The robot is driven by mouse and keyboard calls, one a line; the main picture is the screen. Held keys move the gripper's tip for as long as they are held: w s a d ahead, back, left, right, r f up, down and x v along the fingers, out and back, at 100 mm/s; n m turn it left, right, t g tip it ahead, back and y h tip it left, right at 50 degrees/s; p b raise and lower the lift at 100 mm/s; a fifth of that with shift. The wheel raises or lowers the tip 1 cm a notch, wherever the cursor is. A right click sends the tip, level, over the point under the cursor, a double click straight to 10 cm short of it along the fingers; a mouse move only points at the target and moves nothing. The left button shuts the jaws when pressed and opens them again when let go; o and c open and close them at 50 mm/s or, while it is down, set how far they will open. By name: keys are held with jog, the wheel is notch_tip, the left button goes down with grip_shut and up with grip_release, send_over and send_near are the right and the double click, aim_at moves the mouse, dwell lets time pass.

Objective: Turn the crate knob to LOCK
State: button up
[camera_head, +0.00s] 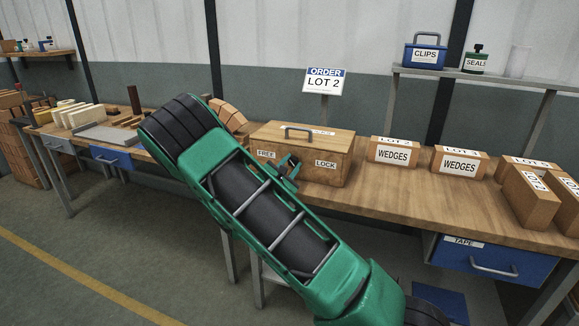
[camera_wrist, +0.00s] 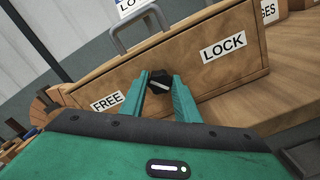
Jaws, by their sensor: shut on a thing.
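The wooden crate (camera_head: 315,146) stands on the workbench, with a FREE label on the left of its front and a LOCK label on the right. In the wrist view the crate front (camera_wrist: 190,70) fills the middle, tilted. The black knob (camera_wrist: 158,82) sits on the front between the FREE label (camera_wrist: 107,102) and the LOCK label (camera_wrist: 223,46). A light mark shows on the knob, but I cannot tell clearly which label it points to. My gripper (camera_wrist: 160,84) is shut on the knob, its green fingers on either side.
An ORDER LOT 2 sign (camera_head: 324,81) stands behind the crate. Boxes labelled WEDGES (camera_head: 393,152) stand to its right on the bench (camera_head: 400,197). A blue TAPE drawer (camera_head: 487,261) hangs below. A grey handle (camera_wrist: 138,27) rises from the crate top.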

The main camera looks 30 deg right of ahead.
jog(key=m, duration=0.3)
jog(key=shift+w+a+f+m, duration=0.1)
jog(key=shift+a+m, duration=0.1)
jog(key=shift+m, duration=0.1)
jog(key=shift+f+m, duration=0.1)
jog(key=shift+m, duration=1.6)
jog(key=o, duration=0.9)
jog(key=shift+o, duration=0.8)
jog(key=shift+d, duration=0.15)
jog(key=v, duration=1.1)
